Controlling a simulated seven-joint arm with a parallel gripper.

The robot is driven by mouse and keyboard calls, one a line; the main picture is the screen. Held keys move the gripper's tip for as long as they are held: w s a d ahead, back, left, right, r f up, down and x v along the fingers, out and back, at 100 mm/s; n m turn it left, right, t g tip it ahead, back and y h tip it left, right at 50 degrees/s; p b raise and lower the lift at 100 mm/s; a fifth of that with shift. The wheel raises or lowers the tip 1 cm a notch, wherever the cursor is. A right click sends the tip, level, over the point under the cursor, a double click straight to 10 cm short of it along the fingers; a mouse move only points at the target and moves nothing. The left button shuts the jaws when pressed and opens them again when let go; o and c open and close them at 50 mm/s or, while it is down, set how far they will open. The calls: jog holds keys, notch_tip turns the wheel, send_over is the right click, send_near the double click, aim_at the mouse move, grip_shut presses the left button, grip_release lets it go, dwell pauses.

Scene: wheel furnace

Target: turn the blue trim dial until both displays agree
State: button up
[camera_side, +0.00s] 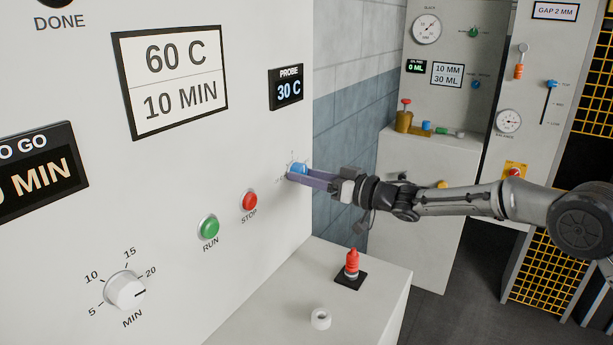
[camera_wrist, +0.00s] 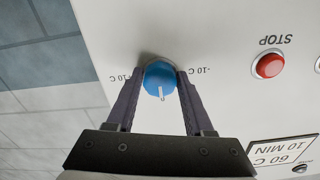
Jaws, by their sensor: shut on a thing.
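The blue trim dial (camera_side: 298,168) sits on the white panel below the probe display (camera_side: 286,88), which reads 30 C. My gripper (camera_side: 304,176) is shut on the dial. In the wrist view, the fingers of my gripper (camera_wrist: 160,88) lie on both sides of the blue dial (camera_wrist: 160,76). Its white pointer line points down in that upside-down view, between the -10 C mark at right and a 10 C mark at left. The large framed sign (camera_side: 172,77) reads 60 C and 10 MIN. The black TO GO display (camera_side: 40,172) is cut off at the left edge.
A red STOP button (camera_side: 250,201) and green RUN button (camera_side: 209,228) are left of my gripper. A white MIN knob (camera_side: 126,291) is lower left. A ledge below holds a red-topped object (camera_side: 352,264) and a small white ring (camera_side: 321,319).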

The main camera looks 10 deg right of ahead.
grip_shut()
jog(key=shift+n, duration=0.3)
jog(key=n, duration=1.7)
jog(key=shift+w+d+r, duration=0.1)
jog(key=shift+w+d, duration=0.05)
jog(key=shift+n, duration=0.3)
jog(key=o, duration=1.1)
grip_release()
